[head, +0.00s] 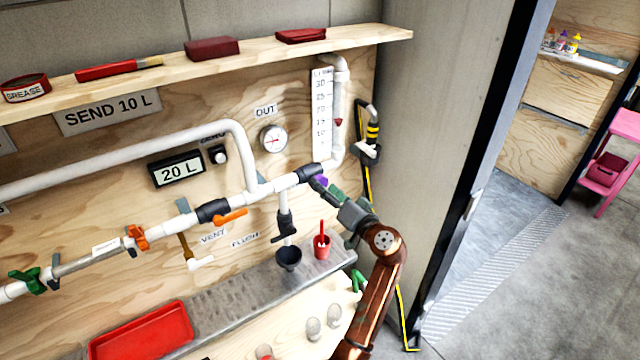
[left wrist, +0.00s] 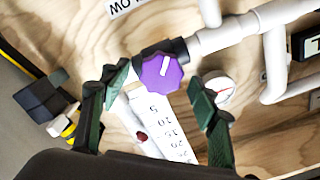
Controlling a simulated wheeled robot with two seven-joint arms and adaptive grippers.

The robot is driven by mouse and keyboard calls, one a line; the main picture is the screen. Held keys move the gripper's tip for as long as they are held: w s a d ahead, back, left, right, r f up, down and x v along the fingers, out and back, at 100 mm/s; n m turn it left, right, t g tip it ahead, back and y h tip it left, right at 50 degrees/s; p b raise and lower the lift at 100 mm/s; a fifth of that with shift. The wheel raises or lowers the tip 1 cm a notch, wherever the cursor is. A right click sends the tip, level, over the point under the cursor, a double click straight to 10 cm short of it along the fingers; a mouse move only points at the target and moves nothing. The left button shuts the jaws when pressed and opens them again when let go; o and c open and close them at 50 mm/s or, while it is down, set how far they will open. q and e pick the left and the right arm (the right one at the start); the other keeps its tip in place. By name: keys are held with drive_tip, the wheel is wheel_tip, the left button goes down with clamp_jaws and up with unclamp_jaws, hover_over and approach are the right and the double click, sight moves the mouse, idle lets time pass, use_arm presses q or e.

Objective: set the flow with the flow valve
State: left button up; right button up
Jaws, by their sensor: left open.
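The flow valve has a purple knob with a white pointer mark. It sits on the dark fitting of the white pipe, and in the head view the knob (head: 320,181) is partly hidden by my gripper. In the left wrist view the whole knob (left wrist: 162,72) shows between and beyond my fingers. My left gripper (head: 325,190) is open, with its green-padded fingers (left wrist: 158,88) spread to either side of the knob; I cannot tell whether they touch it. A float scale (head: 321,110) with a red marker (head: 338,122) stands above the valve. My right gripper is not in view.
A display (head: 176,169) reads 20 L, beside a sign (head: 108,112) reading SEND 10 L. A round gauge (head: 273,139) and an orange-handled vent valve (head: 230,216) are left of the knob. A wall stands right.

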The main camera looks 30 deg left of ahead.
use_arm(q)
drive_tip(key=shift+x, duration=1.1)
drive_tip(key=shift+w+a, duration=0.1)
drive_tip(key=shift+a, duration=0.3)
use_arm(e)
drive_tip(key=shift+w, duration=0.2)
use_arm(q)
drive_tip(key=shift+c, duration=0.4)
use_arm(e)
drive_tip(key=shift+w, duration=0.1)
